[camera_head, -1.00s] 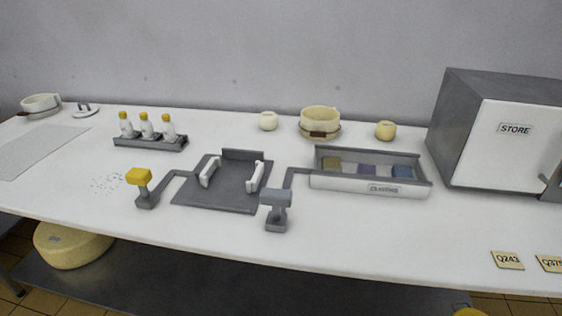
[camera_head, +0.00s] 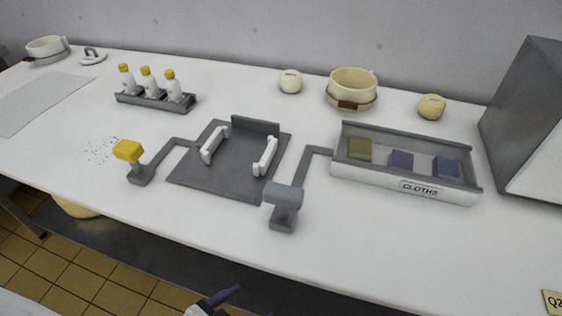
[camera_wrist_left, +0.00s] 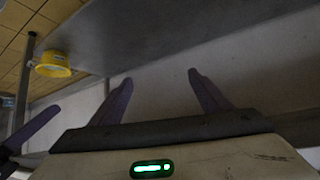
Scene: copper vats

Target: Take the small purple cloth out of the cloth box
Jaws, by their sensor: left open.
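The cloth box (camera_head: 400,178) is a shallow grey-and-white tray labelled "CLOTHS" on the right half of the table in the head view. The small purple cloth (camera_head: 401,160) lies in its middle, between an olive cloth (camera_head: 360,149) and a blue cloth (camera_head: 446,168). My left gripper (camera_head: 222,297) shows at the bottom edge of the head view, in front of the table and well away from the box. In the left wrist view its two purple fingers (camera_wrist_left: 160,95) are spread and empty. My right gripper is not clearly seen.
A grey fixture plate (camera_head: 228,172) with white rails stands left of the box. A grey-headed post (camera_head: 284,205) and a yellow-headed post (camera_head: 130,153) flank it.

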